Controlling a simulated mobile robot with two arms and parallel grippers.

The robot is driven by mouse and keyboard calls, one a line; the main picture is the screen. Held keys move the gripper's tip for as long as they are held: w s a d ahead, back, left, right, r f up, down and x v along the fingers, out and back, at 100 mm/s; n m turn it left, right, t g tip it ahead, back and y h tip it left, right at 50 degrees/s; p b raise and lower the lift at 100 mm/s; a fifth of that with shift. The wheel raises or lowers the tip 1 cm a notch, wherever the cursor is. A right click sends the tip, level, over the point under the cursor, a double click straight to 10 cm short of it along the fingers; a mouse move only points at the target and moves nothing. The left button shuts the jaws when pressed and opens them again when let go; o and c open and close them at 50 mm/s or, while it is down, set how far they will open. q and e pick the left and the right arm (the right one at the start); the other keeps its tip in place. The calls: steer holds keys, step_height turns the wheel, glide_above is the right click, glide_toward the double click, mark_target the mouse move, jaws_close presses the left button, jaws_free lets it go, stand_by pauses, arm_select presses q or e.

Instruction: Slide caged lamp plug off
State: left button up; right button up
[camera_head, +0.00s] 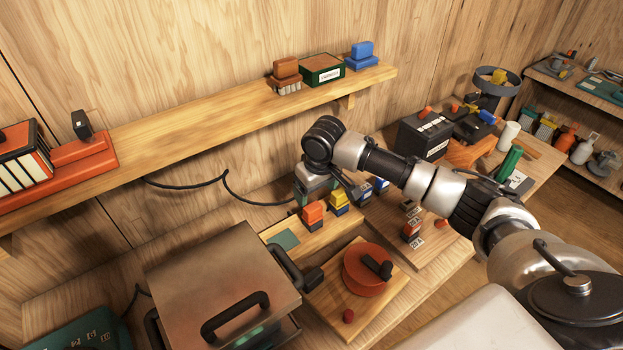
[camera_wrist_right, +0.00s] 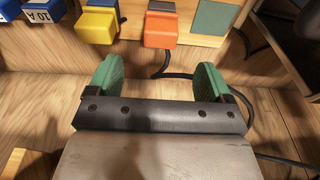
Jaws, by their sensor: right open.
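In the head view, an orange plug (camera_head: 313,213) and a yellow and blue plug (camera_head: 338,200) sit on a wooden board beside the wall. In the right wrist view the orange plug (camera_wrist_right: 160,30) is just beyond the fingertips, with a yellow plug (camera_wrist_right: 97,25) and a blue plug marked 10 A (camera_wrist_right: 40,10) to its left. I cannot tell which one belongs to the caged lamp. My right gripper (camera_wrist_right: 158,80) is open and empty, its green pads apart and short of the orange plug. My left gripper is not in view.
A black cord (camera_wrist_right: 178,73) passes behind the gripper opening. A large hinged press-like box (camera_head: 222,275) and a round red pot (camera_head: 366,268) stand in front. A wall shelf (camera_head: 210,118) runs above. A black battery-like box (camera_head: 424,138) is at right.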

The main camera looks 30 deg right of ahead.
mark_target(313, 207)
step_height(313, 207, down, 5)
steer(key=shift+r, duration=0.2)
steer(key=f, duration=0.1)
steer(key=w+f, duration=0.1)
steer(key=shift+a+f+p, duration=0.1)
steer(key=shift+f+p, duration=0.25)
steer(key=shift+f, duration=1.05)
steer(key=c, duration=1)
arm_select(q)
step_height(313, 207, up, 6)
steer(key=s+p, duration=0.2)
steer(key=p, duration=0.3)
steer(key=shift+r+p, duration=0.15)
steer(key=shift+p, duration=0.15)
arm_select(e)
steer(key=shift+r, duration=2.5)
steer(key=shift+c, duration=0.2)
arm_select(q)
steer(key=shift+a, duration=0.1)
